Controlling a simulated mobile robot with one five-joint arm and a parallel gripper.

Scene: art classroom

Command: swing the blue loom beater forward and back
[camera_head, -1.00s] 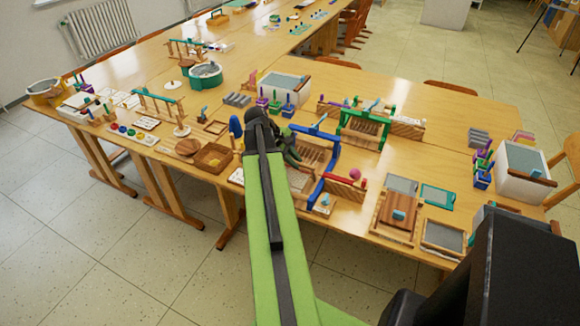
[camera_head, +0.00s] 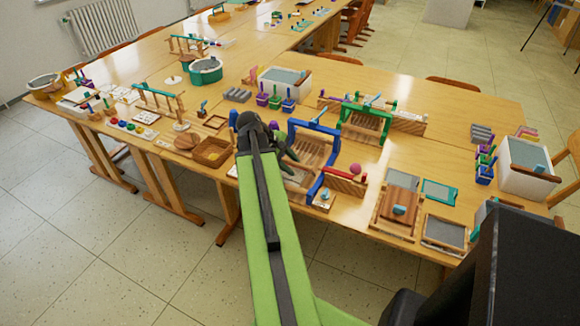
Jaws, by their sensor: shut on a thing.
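The blue loom beater (camera_head: 316,127) is an upright frame with a top bar and two side posts, on a small wooden loom near the table's front edge. My gripper (camera_head: 289,153) is at its left post, with the green arm reaching in from below. The dark wrist sits just left of the beater. The fingers are small and partly hidden, and appear closed on the left post. The wooden loom body (camera_head: 309,152) shows through the frame. My arm covers the loom's lower left part.
A green-framed loom (camera_head: 366,123) stands close behind to the right. A red bar with a pink ball (camera_head: 346,177) is just right of the beater. Bare tabletop lies right of the green loom.

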